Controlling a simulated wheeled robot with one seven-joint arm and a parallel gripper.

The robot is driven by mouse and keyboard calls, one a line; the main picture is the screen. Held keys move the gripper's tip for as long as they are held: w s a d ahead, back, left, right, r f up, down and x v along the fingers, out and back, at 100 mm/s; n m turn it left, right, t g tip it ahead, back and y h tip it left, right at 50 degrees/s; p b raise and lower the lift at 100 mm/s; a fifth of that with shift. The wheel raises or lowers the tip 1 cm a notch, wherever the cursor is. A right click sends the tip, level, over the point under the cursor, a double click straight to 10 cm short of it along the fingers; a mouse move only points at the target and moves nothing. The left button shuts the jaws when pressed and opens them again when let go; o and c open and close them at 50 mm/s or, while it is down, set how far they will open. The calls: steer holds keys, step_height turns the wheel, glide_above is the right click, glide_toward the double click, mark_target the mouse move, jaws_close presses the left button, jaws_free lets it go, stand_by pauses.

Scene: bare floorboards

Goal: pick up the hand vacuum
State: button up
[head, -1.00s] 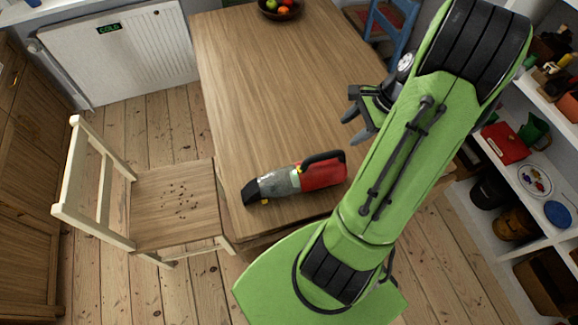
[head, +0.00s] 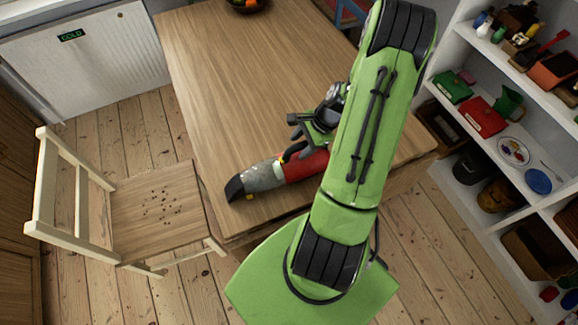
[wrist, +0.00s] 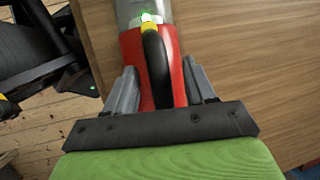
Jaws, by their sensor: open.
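In the wrist view my gripper (wrist: 162,88) is open, with one grey finger on each side of the vacuum's black handle (wrist: 157,65) and red body. I cannot tell whether the fingers touch it.
A wooden chair (head: 160,208) with dark crumbs on its seat stands left of the table. White shelves (head: 470,60) with boxes and pots stand at the right. A fruit bowl (head: 248,5) is at the table's far end. The table's middle is clear.

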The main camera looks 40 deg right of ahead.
steer(key=shift+r, duration=0.1)
jaws_close()
stand_by(1.2)
